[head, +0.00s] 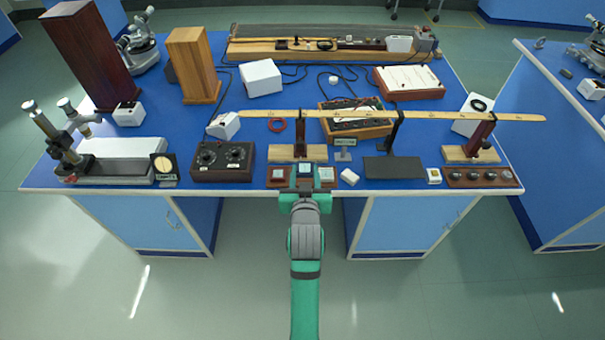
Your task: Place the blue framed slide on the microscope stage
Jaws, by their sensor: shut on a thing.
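My gripper (305,188) is at the front edge of the blue bench, at a brown wooden holder (277,183) with small framed slides. A slide with a pale bluish face (305,169) shows right at the fingertips, in the middle of the row. The gripper is shut on this slide, which seems to be the blue framed one. The fingers hide its lower part, so I cannot tell whether it is clear of the holder. A grey microscope (140,45) stands at the back left; its stage is hard to make out. A travelling-type microscope (60,135) stands at the front left.
Tall dark (92,55) and light (193,65) wooden blocks stand near the back microscope.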

